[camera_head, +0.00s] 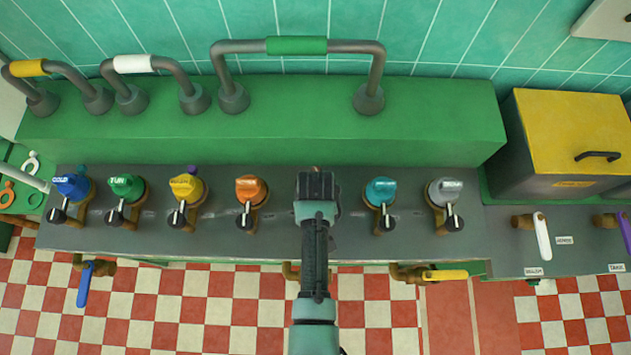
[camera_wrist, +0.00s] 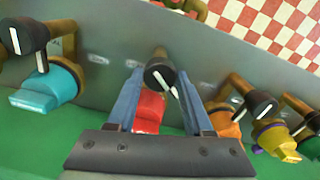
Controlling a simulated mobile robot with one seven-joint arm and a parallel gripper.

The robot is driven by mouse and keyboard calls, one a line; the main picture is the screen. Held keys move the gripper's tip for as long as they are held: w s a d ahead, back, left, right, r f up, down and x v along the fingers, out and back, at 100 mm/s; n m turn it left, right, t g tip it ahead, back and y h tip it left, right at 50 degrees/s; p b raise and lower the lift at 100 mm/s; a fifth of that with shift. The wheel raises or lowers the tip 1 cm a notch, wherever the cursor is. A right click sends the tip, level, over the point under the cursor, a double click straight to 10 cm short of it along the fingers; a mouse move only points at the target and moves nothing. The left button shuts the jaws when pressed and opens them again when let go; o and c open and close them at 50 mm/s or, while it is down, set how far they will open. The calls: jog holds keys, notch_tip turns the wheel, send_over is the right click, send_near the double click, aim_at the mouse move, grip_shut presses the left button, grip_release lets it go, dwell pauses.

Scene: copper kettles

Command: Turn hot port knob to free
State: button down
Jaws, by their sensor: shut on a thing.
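A red knob (camera_wrist: 148,112) sits between the two blue fingers of my gripper (camera_wrist: 160,78) in the wrist view; no label on it is readable. My gripper is shut on it. A black round dial (camera_wrist: 158,73) with a white mark is right by the knob, between the fingertips. The white mark slants toward the right finger. In the head view my gripper (camera_head: 316,188) is over the grey panel (camera_head: 340,245) between the orange and cyan knobs and hides the red knob.
Beside the gripper are an orange knob (camera_head: 250,189) and a cyan knob (camera_head: 380,191). Farther out are yellow (camera_head: 187,187), green (camera_head: 127,187), blue (camera_head: 72,186) and grey (camera_head: 444,191) knobs. A green ledge (camera_head: 300,130) with pipe handles runs behind. A yellow-lidded box (camera_head: 570,125) stands right.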

dwell(0.4)
jog(key=shift+c, duration=1.5)
grip_release()
jog(key=shift+r, duration=0.1)
notch_tip(320, 180, up, 13)
jog(key=b, duration=0.1)
